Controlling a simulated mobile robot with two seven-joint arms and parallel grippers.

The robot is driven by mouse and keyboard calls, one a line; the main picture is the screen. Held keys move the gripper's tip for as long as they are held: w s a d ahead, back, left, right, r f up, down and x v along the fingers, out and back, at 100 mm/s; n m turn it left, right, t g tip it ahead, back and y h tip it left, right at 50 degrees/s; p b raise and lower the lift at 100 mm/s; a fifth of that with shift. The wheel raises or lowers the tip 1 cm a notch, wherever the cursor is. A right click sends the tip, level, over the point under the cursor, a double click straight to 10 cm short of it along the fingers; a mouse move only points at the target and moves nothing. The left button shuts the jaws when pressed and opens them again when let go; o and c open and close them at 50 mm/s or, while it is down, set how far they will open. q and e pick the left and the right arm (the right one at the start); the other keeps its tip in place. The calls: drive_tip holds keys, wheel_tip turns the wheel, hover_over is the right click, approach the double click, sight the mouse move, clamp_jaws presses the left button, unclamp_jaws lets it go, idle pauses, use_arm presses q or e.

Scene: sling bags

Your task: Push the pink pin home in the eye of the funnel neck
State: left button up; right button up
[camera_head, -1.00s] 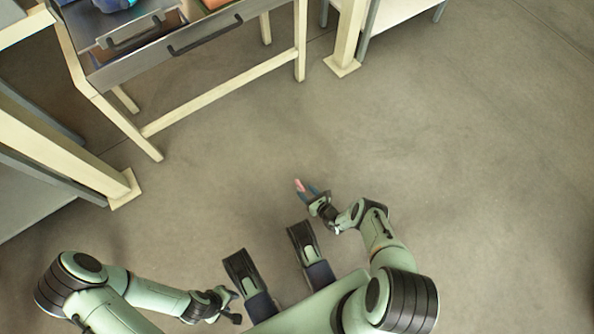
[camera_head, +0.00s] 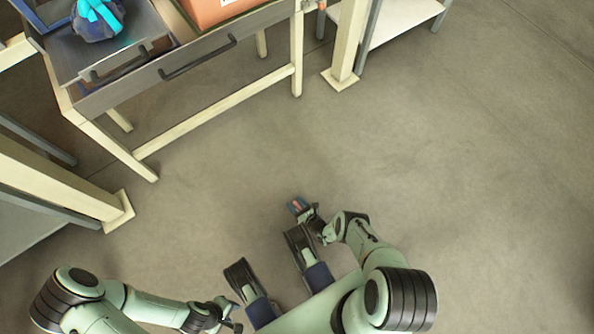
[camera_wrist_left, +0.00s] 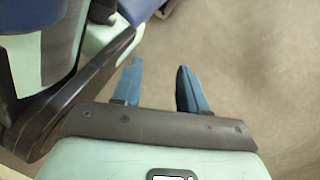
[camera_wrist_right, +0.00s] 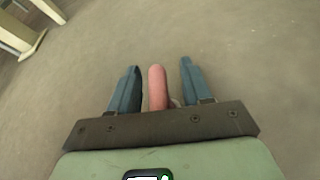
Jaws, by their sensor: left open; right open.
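A pink rod, perhaps the pin (camera_wrist_right: 157,90), stands between the fingers of my right gripper (camera_wrist_right: 158,67) in the right wrist view, with a gap visible on each side. I cannot tell what supports it. The right gripper is open and shows in the head view (camera_head: 297,205) over bare floor, just ahead of my base, with a small pink patch between its fingers. My left gripper (camera_wrist_left: 158,72) is open and empty; in the head view (camera_head: 232,314) it is low, left of centre. I cannot make out the funnel neck or its eye in any view.
A metal-topped table (camera_head: 190,60) with cream legs stands at the upper left. It carries a dark blue bundle with a cyan strap (camera_head: 98,14) and an orange-red box (camera_head: 210,10). Cream posts (camera_head: 345,45) stand beside it. The floor (camera_head: 430,140) in the middle and right is clear.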

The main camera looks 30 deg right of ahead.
clamp_jaws()
drive_tip(key=shift+r, duration=0.1)
idle(0.3)
